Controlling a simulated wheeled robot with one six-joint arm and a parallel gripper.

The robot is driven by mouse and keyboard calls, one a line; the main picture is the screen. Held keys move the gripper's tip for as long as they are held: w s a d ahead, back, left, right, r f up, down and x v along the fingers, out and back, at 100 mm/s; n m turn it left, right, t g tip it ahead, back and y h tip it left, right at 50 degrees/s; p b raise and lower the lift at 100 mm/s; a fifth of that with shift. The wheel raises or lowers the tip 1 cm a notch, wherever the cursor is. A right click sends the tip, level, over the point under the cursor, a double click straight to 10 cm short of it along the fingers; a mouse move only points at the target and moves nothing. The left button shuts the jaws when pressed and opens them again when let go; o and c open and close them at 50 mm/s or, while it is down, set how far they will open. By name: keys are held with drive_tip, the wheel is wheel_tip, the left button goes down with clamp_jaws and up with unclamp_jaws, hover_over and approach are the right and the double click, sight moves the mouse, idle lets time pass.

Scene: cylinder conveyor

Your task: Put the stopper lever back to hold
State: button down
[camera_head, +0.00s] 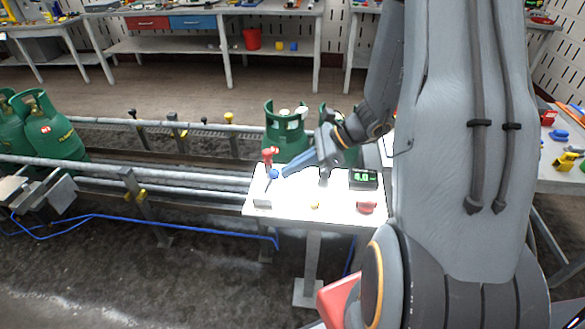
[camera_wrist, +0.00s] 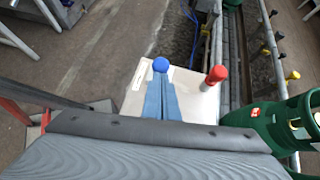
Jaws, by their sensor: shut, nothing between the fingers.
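A lever with a blue knob (camera_head: 273,174) stands at the left end of a white panel table (camera_head: 330,207). A lever with a red knob (camera_head: 268,153) stands just behind it. I cannot tell from any label which is the stopper lever. My gripper (camera_head: 285,172) is shut and empty, its blue fingers pointing left and down at the blue knob. In the wrist view the fingertips (camera_wrist: 162,80) are right at the blue knob (camera_wrist: 160,64); whether they touch it I cannot tell. The red knob (camera_wrist: 217,75) is to their right, apart from them.
The table bears a display (camera_head: 363,179) reading about 4.0, a red button (camera_head: 366,207) and a small yellow one (camera_head: 315,205). A green gas cylinder (camera_head: 285,130) stands behind the table. Conveyor rails (camera_head: 190,178) run left towards more cylinders (camera_head: 52,130).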

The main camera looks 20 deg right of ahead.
drive_tip(key=shift+w+a+r+g+h+p, duration=0.3)
drive_tip(key=shift+a+r+h+p, duration=0.25)
drive_tip(key=shift+p, duration=0.25)
drive_tip(key=shift+w+a+r+g+h+p, duration=0.25)
drive_tip(key=shift+a+r+h+p, duration=0.2)
drive_tip(key=shift+p, duration=0.35)
drive_tip(key=w+a, duration=0.4)
drive_tip(key=a, duration=0.2)
drive_tip(key=shift+a+r+h, duration=0.3)
drive_tip(key=shift+a+r, duration=0.05)
drive_tip(key=shift+r, duration=0.1)
wheel_tip(320, 180, up, 12)
hover_over(275, 170)
drive_tip(key=w, duration=0.2)
drive_tip(key=shift+w+d, duration=0.1)
drive_tip(key=shift+w, duration=0.1)
